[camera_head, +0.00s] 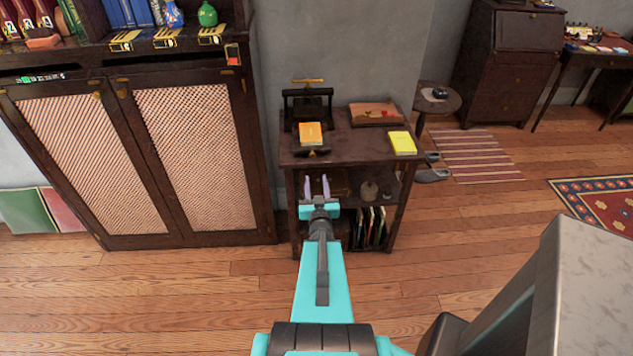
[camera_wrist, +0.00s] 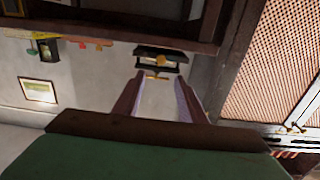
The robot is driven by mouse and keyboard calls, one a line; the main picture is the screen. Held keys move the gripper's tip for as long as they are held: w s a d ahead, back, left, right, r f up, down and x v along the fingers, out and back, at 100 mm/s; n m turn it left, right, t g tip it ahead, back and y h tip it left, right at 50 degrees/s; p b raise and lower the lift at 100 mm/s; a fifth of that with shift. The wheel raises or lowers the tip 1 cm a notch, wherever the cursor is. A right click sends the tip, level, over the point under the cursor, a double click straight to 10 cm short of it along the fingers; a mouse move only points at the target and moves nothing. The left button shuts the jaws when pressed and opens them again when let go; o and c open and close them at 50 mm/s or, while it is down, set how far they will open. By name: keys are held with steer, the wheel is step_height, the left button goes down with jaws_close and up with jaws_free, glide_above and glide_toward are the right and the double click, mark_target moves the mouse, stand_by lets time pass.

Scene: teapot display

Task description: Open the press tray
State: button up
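A black press (camera_head: 308,104) with a brass bar across its top stands on a small dark shelf unit (camera_head: 290,158). An orange book (camera_head: 311,133) lies at its front, above a dark front piece (camera_head: 313,151); I cannot tell which part is the tray or how far out it is. The press also shows upside down in the wrist view (camera_wrist: 165,52), beyond my fingers. My gripper (camera_head: 318,184) is open and empty, in front of the unit and lower than its top in the head view. It overlaps the lower shelf there; its exact distance is unclear.
A yellow book (camera_head: 402,143) and a wooden box (camera_head: 376,113) share the unit's top. A tall lattice-door cabinet (camera_head: 192,160) stands close on the left. A round side table (camera_head: 437,98) is to the right.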

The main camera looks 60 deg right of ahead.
steer(key=shift+s+a+p, duration=0.35)
steer(key=shift+a+p, duration=0.1)
steer(key=shift+p, duration=0.1)
stand_by(0.4)
